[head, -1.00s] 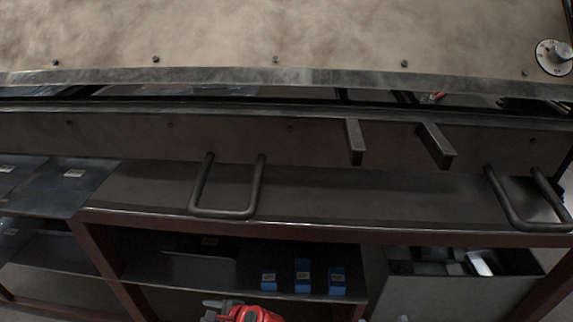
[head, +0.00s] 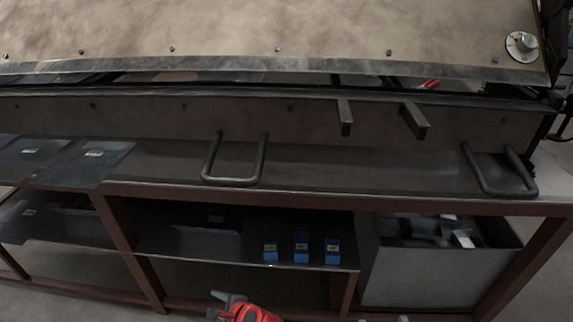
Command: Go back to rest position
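My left gripper (head: 226,304), grey with a red body behind it, shows at the bottom edge of the head view, in front of the bench. Its grey fingers look spread apart, with nothing seen between them. It is apart from the bench and the machine. Only small grey bits show at the bottom edge further right, and I cannot tell any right gripper there. The forming machine (head: 270,135) stands across the view, with two U-shaped handles (head: 234,181) on its front.
A bench with a dark red frame (head: 400,203) spans the view. Its shelf holds several small blue boxes (head: 301,249). A grey bin (head: 422,277) with scraps stands at right. Metal sheets (head: 85,163) lie at left. A dial (head: 522,45) is at upper right. Bare floor shows in front.

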